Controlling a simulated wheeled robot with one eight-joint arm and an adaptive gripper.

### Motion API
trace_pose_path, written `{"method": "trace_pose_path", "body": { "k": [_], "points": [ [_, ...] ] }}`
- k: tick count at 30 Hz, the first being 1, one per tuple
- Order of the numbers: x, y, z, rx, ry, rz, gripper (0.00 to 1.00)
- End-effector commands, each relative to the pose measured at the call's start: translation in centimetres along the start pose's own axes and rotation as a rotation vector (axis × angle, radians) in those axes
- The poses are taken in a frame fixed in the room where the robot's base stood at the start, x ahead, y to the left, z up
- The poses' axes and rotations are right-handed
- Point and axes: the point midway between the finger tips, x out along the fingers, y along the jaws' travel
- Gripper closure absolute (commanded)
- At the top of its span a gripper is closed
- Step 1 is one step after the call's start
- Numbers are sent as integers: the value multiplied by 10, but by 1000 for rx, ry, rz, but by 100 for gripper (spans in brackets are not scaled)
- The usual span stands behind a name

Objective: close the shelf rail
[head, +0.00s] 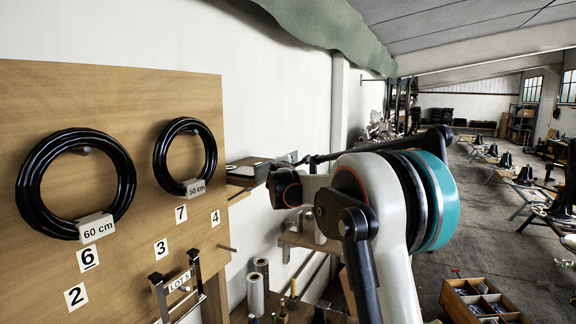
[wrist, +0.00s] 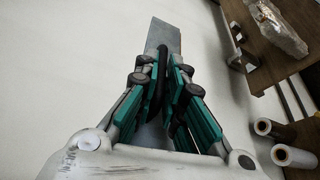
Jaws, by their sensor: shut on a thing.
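My gripper (wrist: 163,76) shows in the wrist view, its teal-padded fingers close together around a dark curved piece (wrist: 155,88). This piece looks like part of the shelf rail, but its full shape is hidden by the fingers. A grey flat strip (wrist: 166,38) extends beyond the fingertips against the white wall. In the head view, a small wall shelf (head: 246,171) with a dark top stands just right of the wooden board. My arm covers the area right of it, and my fingers cannot be made out there. I cannot tell how far the rail is swung.
A wooden board (head: 130,180) with black hose rings fills the left. A lower shelf (head: 310,242) and rolls (head: 256,290) stand below my arm. In the wrist view, a wooden shelf (wrist: 262,50) holds a wrapped clear item. A divided crate (head: 480,300) sits on the floor at right.

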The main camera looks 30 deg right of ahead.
Motion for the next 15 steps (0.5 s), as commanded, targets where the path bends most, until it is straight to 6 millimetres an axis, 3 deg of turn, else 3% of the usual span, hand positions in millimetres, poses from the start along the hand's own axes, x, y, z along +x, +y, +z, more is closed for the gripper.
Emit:
{"method": "trace_pose_path", "body": {
  "k": [8, 9, 11, 15],
  "points": [
    [0, 0, -1, -1, 1, 0, 100],
    [0, 0, -1, -1, 1, 0, 83],
    [0, 0, -1, 0, 1, 0, 70],
    [0, 0, -1, 0, 1, 0, 70]
  ]
}}
